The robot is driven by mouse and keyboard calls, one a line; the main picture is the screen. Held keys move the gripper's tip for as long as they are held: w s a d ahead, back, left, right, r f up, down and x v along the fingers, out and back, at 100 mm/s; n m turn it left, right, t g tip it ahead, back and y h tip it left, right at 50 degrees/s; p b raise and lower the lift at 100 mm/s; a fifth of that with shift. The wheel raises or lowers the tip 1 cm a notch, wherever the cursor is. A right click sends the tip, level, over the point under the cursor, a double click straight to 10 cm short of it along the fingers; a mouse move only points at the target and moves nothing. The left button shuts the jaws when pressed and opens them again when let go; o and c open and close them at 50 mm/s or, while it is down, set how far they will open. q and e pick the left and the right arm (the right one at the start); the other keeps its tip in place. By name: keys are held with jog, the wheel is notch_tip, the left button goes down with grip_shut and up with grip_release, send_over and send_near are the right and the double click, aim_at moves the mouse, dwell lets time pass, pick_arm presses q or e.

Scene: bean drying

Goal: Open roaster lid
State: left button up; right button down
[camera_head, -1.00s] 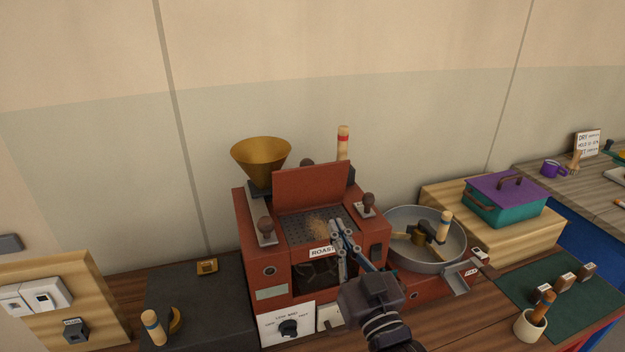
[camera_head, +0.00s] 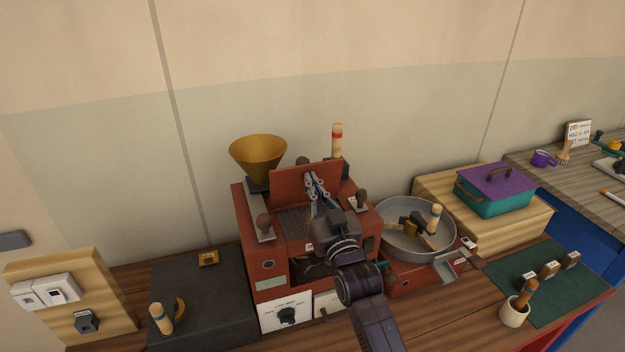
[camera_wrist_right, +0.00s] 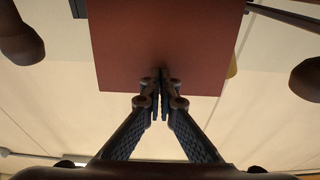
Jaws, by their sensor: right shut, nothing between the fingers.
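The red roaster (camera_head: 262,285) stands on the wooden counter. Its red lid (camera_head: 290,184) stands raised at the back of the top, above a dark perforated surface (camera_head: 292,220). My right gripper (camera_head: 318,180) is in front of the raised lid with its fingers shut and nothing between them. In the right wrist view the shut fingertips (camera_wrist_right: 160,80) overlap the red lid panel (camera_wrist_right: 125,45); I cannot tell whether they touch it. My wrist hides part of the roaster's front and top. My left gripper is not in view.
A brass funnel (camera_head: 258,152) rises at the roaster's back left. A grey round pan (camera_head: 388,238) with a paddle is at the right. A teal box with a purple lid (camera_head: 495,185) sits on a wooden block.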

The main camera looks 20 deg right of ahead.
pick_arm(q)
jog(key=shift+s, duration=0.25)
pick_arm(e)
jog(key=x, duration=0.2)
jog(key=shift+w+r, duration=0.3)
jog(key=shift+r, duration=0.1)
jog(key=shift+w+f, duration=0.1)
jog(key=shift+w, duration=0.15)
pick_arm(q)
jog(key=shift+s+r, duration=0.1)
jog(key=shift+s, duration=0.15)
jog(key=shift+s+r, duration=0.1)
pick_arm(e)
jog(key=shift+s, duration=0.15)
